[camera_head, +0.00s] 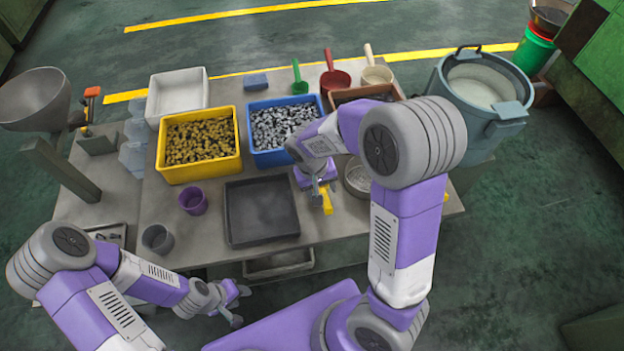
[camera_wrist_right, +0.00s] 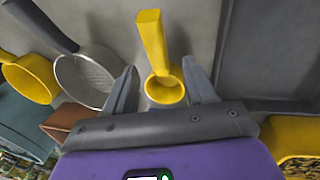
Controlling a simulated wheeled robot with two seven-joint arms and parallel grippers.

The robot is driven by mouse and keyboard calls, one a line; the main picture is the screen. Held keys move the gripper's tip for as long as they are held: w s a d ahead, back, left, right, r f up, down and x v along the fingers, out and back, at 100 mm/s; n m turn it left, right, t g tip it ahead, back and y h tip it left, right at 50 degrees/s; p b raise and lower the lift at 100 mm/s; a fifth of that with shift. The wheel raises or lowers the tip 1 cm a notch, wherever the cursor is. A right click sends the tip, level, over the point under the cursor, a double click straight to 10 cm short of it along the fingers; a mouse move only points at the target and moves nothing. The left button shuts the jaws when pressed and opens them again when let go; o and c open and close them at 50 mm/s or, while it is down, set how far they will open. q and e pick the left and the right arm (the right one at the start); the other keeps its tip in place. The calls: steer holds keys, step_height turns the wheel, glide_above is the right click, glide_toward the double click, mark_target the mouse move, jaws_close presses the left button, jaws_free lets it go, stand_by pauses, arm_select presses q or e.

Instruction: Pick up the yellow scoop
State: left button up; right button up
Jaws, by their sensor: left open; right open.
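The yellow scoop lies on the grey table; its handle (camera_head: 327,206) shows just below my right gripper (camera_head: 318,191) in the head view, with the rest hidden by the gripper. In the right wrist view the whole yellow scoop (camera_wrist_right: 152,46) shows, its round bowl between the two fingers of my right gripper (camera_wrist_right: 158,66) and its handle pointing up the picture. The right fingers are open, with gaps on both sides of the bowl. My left gripper (camera_head: 233,303) is open and empty, low in front of the table edge.
A metal scoop (camera_wrist_right: 82,76) lies close left of the right gripper in the wrist view, with another yellow vessel (camera_wrist_right: 30,79) beyond. A dark tray (camera_head: 261,211), purple cup (camera_head: 193,201), yellow bin (camera_head: 198,174) and blue bin (camera_head: 270,157) stand nearby.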

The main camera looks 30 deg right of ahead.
steer(key=shift+s+d+f, duration=0.1)
steer(key=shift+s+f, duration=0.1)
steer(key=f+b, duration=0.1)
steer(key=f, duration=0.1)
steer(key=f+b, duration=0.1)
steer(key=f, duration=0.1)
steer(key=d+f, duration=0.1)
steer(key=f, duration=0.2)
steer(key=shift+s+b, duration=0.2)
steer(key=shift+b, duration=0.2)
steer(key=shift+r, duration=0.1)
steer(key=shift+c, duration=0.2)
jaws_close()
